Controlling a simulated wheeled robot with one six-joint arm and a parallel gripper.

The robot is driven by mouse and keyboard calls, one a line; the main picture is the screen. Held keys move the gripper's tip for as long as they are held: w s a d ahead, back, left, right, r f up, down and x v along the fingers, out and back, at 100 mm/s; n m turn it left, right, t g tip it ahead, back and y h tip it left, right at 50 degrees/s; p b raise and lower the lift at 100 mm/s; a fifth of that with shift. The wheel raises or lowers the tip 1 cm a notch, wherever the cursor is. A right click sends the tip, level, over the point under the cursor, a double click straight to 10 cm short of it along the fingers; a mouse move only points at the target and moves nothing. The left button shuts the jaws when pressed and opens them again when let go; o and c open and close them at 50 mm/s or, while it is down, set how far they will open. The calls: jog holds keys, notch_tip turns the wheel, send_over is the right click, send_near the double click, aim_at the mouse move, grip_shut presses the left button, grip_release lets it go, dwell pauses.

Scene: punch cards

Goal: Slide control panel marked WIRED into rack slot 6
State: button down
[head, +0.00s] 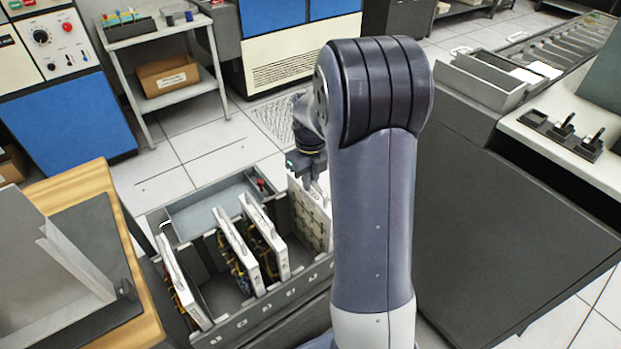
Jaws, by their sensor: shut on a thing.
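The grey rack (228,329) stands low in front of me, with several upright panels in it. Small slot labels run along its near rim, too small to read. My gripper (310,180) is shut on the top of a pale control panel (309,217) at the rack's right side, partly hidden behind my arm. This panel stands upright, and its lower end reaches down at the rack; I cannot tell how deep it sits. No WIRED marking can be read. Other white-edged panels with wiring stand at the left (183,285), centre-left (240,252) and centre (267,240).
A shallow grey-blue tray (205,205) lies behind the panels, with a small red knob near its right end. A wooden table (88,180) with a grey stand is at left. A dark cabinet (510,220) fills the right. Tiled floor is clear behind the rack.

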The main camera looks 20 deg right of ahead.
jog(key=c, duration=1.4)
grip_release()
jog(key=shift+r, duration=0.1)
jog(key=shift+s, duration=0.1)
notch_tip(320, 180, up, 11)
jog(key=shift+f+p, duration=0.1)
jog(key=shift+p, duration=0.45)
notch_tip(320, 180, down, 11)
jog(key=shift+r+b, duration=0.15)
jog(key=shift+b, duration=0.25)
jog(key=shift+r+p, duration=0.5)
jog(key=shift+r, duration=0.4)
